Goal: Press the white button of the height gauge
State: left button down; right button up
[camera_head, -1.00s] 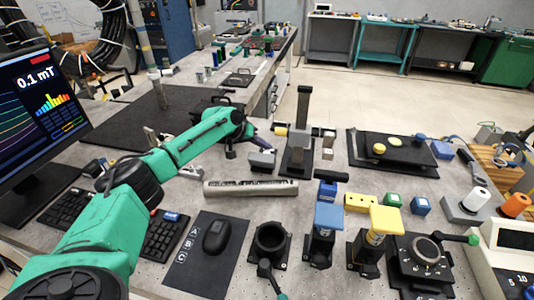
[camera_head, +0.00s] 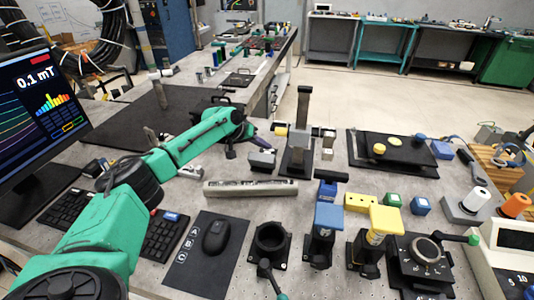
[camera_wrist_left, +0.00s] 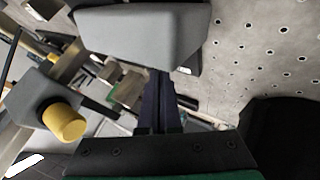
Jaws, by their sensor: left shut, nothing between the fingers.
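The height gauge (camera_head: 303,115) looks to be the dark upright column on a dark base near the middle of the bench in the head view. A yellow knob (camera_head: 281,131) shows at its left side; a grey block with a yellow knob (camera_wrist_left: 62,121) shows at the left of the wrist view. I cannot make out the white button for certain. My left gripper (camera_head: 253,141) is just left of the column, shut and empty. Its dark fingers (camera_wrist_left: 160,108) point at a grey block (camera_wrist_left: 145,35), with their tips partly hidden by it. My right gripper is out of view.
A grey block (camera_head: 262,161) sits just below my left gripper, and a long grey bar (camera_head: 250,188) lies nearer. Blue and yellow-topped fixtures (camera_head: 328,218) stand at the front. A dark plate (camera_head: 393,155) lies to the right. A monitor (camera_head: 40,110) stands at left.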

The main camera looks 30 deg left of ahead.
pick_arm(q)
jog(key=shift+f, duration=0.1)
jog(key=shift+f, duration=0.35)
jog(key=shift+f+b, duration=0.4)
dwell(0.5)
jog(key=shift+r+p, duration=0.85)
notch_tip(320, 180, up, 5)
jog(key=p, duration=0.4)
dwell(0.6)
